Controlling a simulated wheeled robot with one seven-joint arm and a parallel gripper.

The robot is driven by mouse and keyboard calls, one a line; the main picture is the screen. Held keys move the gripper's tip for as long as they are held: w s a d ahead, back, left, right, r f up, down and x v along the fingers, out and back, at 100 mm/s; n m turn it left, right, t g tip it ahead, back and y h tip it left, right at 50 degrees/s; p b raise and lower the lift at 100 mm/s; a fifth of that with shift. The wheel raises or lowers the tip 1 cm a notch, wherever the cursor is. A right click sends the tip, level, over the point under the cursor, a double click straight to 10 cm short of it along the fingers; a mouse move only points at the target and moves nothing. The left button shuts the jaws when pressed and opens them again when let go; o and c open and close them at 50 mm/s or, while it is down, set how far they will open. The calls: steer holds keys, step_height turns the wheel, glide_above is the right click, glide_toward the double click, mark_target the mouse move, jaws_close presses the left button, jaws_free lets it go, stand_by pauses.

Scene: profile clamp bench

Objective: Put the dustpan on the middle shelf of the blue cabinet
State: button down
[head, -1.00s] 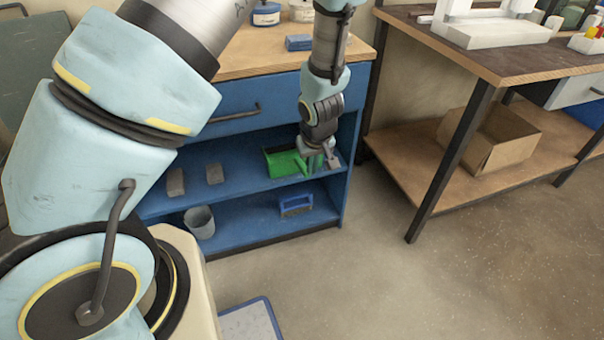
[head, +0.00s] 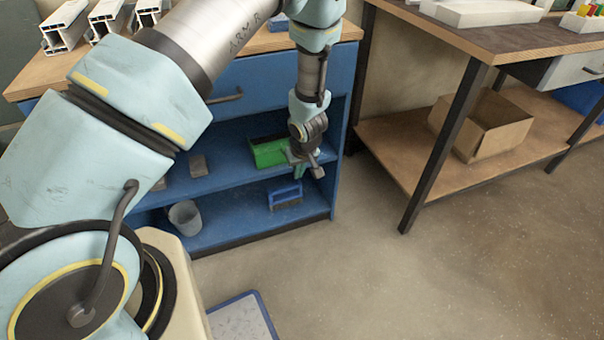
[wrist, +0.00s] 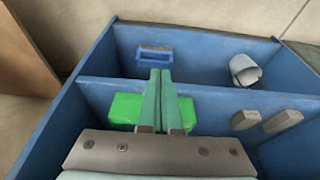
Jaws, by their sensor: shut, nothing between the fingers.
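The green dustpan (head: 268,152) rests on the middle shelf (head: 222,174) of the blue cabinet (head: 341,130), towards its right end. It also shows in the wrist view (wrist: 125,108), partly hidden behind my fingers. My gripper (head: 304,168) is at the cabinet's open front, just in front of and right of the dustpan in the head view. In the wrist view my gripper's fingers (wrist: 160,78) are shut together with nothing between them. They overlap the dustpan in that picture but do not hold it.
Two grey blocks (head: 198,165) lie left on the same shelf. A grey bucket (head: 185,218) and a blue-handled item (head: 285,195) stand on the bottom shelf. A workbench (head: 440,130) with a cardboard box (head: 480,125) is at right.

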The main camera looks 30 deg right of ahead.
mark_target(282, 146)
steer(key=shift+w+d, duration=0.1)
steer(key=shift+w, duration=0.65)
steer(key=w+p, duration=0.4)
steer(key=p, duration=0.1)
steer(key=w+p, duration=0.2)
steer(key=w, duration=0.1)
steer(key=shift+d+r+p, duration=0.15)
steer(key=shift+d+p, duration=0.25)
steer(key=shift+w, duration=0.45)
steer(key=shift+f, duration=0.2)
steer(key=shift+s, duration=0.1)
